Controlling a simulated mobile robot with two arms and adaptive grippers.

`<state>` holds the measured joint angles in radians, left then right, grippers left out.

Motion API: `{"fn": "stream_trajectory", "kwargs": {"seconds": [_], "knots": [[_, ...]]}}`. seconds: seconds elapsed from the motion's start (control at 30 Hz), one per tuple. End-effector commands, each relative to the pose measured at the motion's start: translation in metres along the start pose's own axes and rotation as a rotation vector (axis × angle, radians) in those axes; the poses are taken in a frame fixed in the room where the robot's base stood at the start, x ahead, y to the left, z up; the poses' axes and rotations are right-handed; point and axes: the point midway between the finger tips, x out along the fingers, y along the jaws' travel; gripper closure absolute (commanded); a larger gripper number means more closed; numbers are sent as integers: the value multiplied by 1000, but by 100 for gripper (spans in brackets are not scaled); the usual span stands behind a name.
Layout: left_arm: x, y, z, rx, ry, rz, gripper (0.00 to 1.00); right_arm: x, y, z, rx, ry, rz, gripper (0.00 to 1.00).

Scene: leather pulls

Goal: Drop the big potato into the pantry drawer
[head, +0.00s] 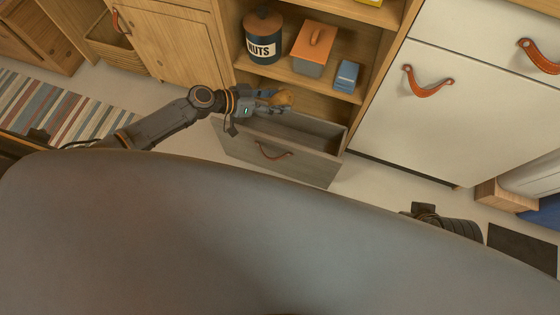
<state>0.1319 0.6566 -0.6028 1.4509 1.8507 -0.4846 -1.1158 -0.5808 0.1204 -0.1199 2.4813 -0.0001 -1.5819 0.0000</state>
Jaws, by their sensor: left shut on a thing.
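The big potato (285,98) is a small brown lump at the tip of my left gripper (277,97). The left gripper is shut on it and holds it over the back left part of the open drawer. The pantry drawer (275,151) is grey wood with a leather pull and is pulled out at the bottom of the shelf unit. The visible part of its inside looks empty; my left gripper hides part of the back left. My right arm shows only as a dark piece at the lower right, and its gripper is not in view.
Above the drawer, a shelf holds a dark NUTS canister (263,43), a grey box with an orange lid (314,50) and a blue box (346,75). White cabinets (440,110) stand to the right. A striped rug (65,110) lies on the left floor.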

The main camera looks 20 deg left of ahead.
Motion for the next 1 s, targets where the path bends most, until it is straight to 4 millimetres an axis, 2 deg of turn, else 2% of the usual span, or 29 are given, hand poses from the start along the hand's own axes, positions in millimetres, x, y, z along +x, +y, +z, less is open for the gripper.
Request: {"fn": "stream_trajectory", "kwargs": {"seconds": [0.33, 0.37, 0.47, 0.83, 1.0], "knots": [[1, 0, 1, 0, 2, 0, 80, 2, 0, 0, 0, 0, 0, 60], [1, 0, 1, 0, 2, 0, 38, 2, 0, 0, 0, 0, 0, 60], [1, 0, 1, 0, 1, 0, 17, 2, 0, 0, 0, 0, 0, 60], [0, -1, 3, 0, -1, 0, 15, 2, 0, 0, 1, 3, -1, 60], [-19, -1, 4, -1, -2, -1, 15, 2, 0, 0, 1, 2, -1, 60]]}}
